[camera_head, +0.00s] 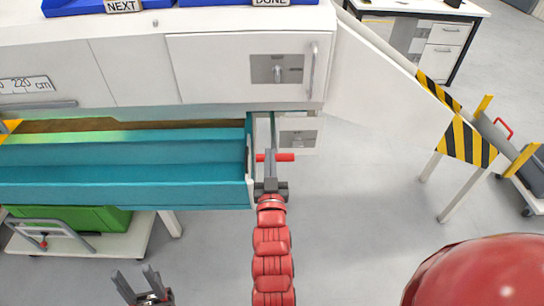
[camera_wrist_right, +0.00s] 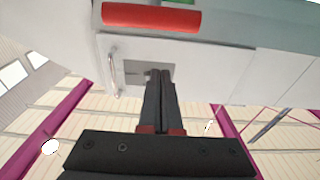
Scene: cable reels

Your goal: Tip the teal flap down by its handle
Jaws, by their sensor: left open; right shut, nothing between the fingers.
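The teal flap (camera_head: 120,165) is a long teal trough-like piece below the white cabinet front, with a pale end plate at its right end. A red bar handle (camera_head: 285,157) sits at that end, and it also shows in the right wrist view (camera_wrist_right: 150,17). My right gripper (camera_head: 272,150) is shut and empty at the handle; in the head view its fingers overlap the bar. In the right wrist view its fingertips (camera_wrist_right: 157,74) appear below the bar; contact cannot be told. My left gripper (camera_head: 139,284) is open and empty, low at the bottom left.
The white cabinet (camera_head: 210,65) with a latch and door handle stands behind the flap. A white panel and striped black-and-yellow barrier (camera_head: 466,143) are at right. A green box (camera_head: 75,219) on a cart sits below the flap. Floor is clear right of my right arm.

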